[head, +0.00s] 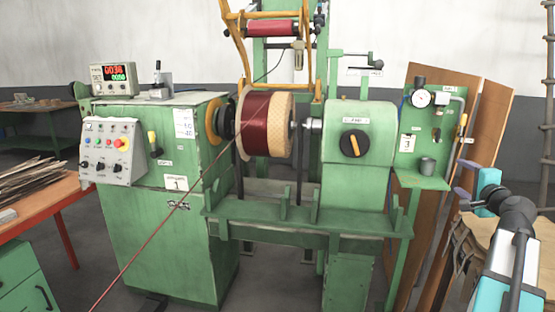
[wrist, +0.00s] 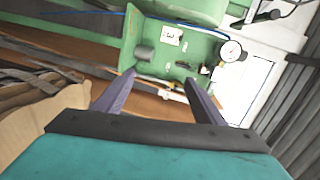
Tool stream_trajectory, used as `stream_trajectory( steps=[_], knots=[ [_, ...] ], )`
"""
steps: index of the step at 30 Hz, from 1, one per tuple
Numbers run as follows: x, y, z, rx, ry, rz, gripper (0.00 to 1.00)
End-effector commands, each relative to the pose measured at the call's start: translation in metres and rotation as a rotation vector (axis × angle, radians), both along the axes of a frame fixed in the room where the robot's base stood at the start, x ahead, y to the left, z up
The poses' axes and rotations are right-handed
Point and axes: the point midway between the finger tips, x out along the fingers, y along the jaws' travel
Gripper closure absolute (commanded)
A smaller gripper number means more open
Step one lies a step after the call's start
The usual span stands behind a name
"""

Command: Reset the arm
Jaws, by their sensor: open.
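My gripper (head: 465,198) is at the right side of the head view, on my teal and grey arm. In the wrist view its two purple-grey fingers (wrist: 160,95) are spread apart with nothing between them. Beyond the fingers stands the green side panel (wrist: 195,55) with a gauge (wrist: 231,50) and a cup (wrist: 144,54); this view is tilted. In the head view the same panel (head: 407,160) is left of my gripper, and the gripper appears apart from it.
A green winding machine (head: 165,235) with a copper-red coil (head: 268,122) fills the middle. A wire (head: 150,240) runs from the coil to the lower left. Brown boards (head: 487,115) lean behind the panel. A sack-like tan thing (head: 480,240) sits below my gripper. A bench (head: 50,212) is left.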

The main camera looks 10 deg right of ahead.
Motion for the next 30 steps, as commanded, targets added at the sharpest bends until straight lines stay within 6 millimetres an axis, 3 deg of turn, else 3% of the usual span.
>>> stream_trajectory(
  steps=[8, 15, 23, 30],
  knots=[
    [0.041, 0.057, -0.071, -0.047, 0.149, 0.111, 0.36],
    [0.076, 0.134, -0.158, -0.121, 0.334, 0.263, 0.36],
    [0.092, 0.220, -0.248, -0.218, 0.527, 0.440, 0.36],
    [0.087, 0.301, -0.328, -0.323, 0.702, 0.618, 0.36]
  ],
)
